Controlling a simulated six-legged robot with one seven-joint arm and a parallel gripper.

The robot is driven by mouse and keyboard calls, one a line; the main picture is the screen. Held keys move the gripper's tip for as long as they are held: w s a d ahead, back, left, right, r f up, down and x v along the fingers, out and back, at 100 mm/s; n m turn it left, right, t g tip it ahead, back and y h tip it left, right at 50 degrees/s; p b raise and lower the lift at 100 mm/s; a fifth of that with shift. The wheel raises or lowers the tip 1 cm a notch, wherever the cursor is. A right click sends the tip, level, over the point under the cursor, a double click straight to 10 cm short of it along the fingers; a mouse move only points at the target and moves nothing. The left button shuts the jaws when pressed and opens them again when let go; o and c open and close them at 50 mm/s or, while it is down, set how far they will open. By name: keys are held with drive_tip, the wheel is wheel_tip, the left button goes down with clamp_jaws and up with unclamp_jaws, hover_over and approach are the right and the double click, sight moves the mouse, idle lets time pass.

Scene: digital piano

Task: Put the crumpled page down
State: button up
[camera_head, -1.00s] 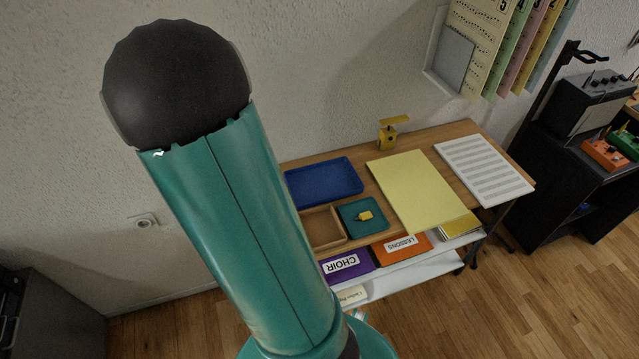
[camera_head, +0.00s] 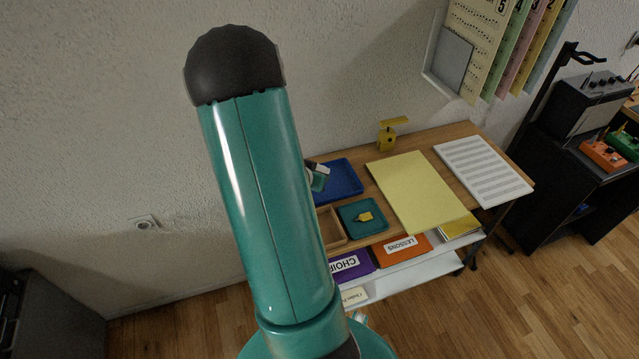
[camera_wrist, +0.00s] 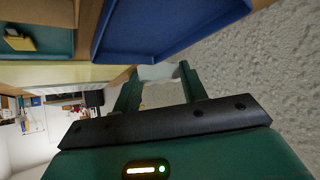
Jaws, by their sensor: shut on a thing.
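My gripper (camera_wrist: 158,70) is shut on a pale, whitish thing, likely the crumpled page (camera_wrist: 156,73), which shows as a small patch between the fingertips in the wrist view. In the head view my gripper (camera_head: 318,180) shows just past my arm, at the left part of the blue tray (camera_head: 345,180). The blue tray's wall and base also show above the fingertips in the wrist view (camera_wrist: 165,22). I cannot tell whether the page touches the tray. Most of the page is hidden.
A brown open box (camera_head: 331,232) and a teal tray (camera_head: 350,214) with a yellow piece (camera_head: 365,217) sit in front of the blue tray. A yellow sheet (camera_head: 415,190) and a music sheet (camera_head: 483,170) lie rightward. A yellow object (camera_head: 389,138) stands behind.

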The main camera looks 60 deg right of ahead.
drive_tip(key=x, duration=0.3)
drive_tip(key=shift+s+a+f, duration=0.15)
drive_tip(key=shift+a+f, duration=0.05)
drive_tip(key=shift+f, duration=0.05)
wheel_tip(320, 180, down, 3)
drive_tip(key=shift+d+f, duration=0.1)
drive_tip(key=shift+f, duration=0.05)
drive_tip(key=shift+f, duration=0.35)
